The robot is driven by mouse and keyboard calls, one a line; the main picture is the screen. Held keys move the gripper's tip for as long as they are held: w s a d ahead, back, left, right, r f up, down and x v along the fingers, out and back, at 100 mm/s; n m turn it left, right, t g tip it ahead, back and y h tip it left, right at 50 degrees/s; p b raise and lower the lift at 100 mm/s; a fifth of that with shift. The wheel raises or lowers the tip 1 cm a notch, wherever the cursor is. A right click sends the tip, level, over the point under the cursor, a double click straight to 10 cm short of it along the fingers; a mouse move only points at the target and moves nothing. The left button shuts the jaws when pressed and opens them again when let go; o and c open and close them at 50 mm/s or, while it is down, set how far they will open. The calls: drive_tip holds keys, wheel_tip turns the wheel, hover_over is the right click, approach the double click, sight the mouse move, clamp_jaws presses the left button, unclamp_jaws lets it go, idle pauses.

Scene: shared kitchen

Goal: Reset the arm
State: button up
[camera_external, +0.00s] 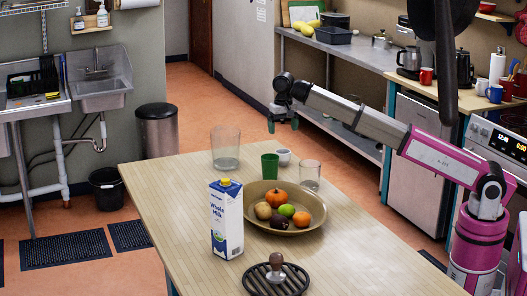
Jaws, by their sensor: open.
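My gripper (283,126) is at the end of my arm, which reaches left from the right side of the external view. It points down over the floor side, beyond the far right edge of the wooden table (180,215). It is open, and I see nothing between its fingers. It appears above the table's height and apart from everything on it.
On the table stand a milk carton (227,220), a bowl (265,222) of fruit, a green cup (270,168), a white cup (284,157), two clear glasses (226,148) and a black trivet (276,280). A counter (345,55) runs behind my arm. The table's left part is clear.

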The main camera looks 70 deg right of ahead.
drive_tip(key=w+d+f+n+h, duration=0.1)
drive_tip(key=d+f, duration=0.4)
drive_tip(key=d, duration=0.4)
drive_tip(key=d+f+t+h, duration=0.1)
drive_tip(key=d+f, duration=0.4)
drive_tip(key=d, duration=0.3)
drive_tip(key=w+d+f+n, duration=0.1)
drive_tip(key=d+f, duration=0.5)
drive_tip(key=d, duration=0.3)
drive_tip(key=s+a+f+n, duration=0.2)
drive_tip(key=s+a+f, duration=0.4)
drive_tip(key=s+f, duration=0.4)
drive_tip(key=s+a+f+n+y, duration=0.1)
drive_tip(key=s+a+f+n, duration=0.1)
drive_tip(key=s+a+f, duration=0.4)
drive_tip(key=s+a+f+n+g+y, duration=0.1)
drive_tip(key=s+a+f, duration=0.5)
drive_tip(key=s+f, duration=0.9)
drive_tip(key=shift+f+n, duration=0.4)
drive_tip(key=shift+n, duration=0.5)
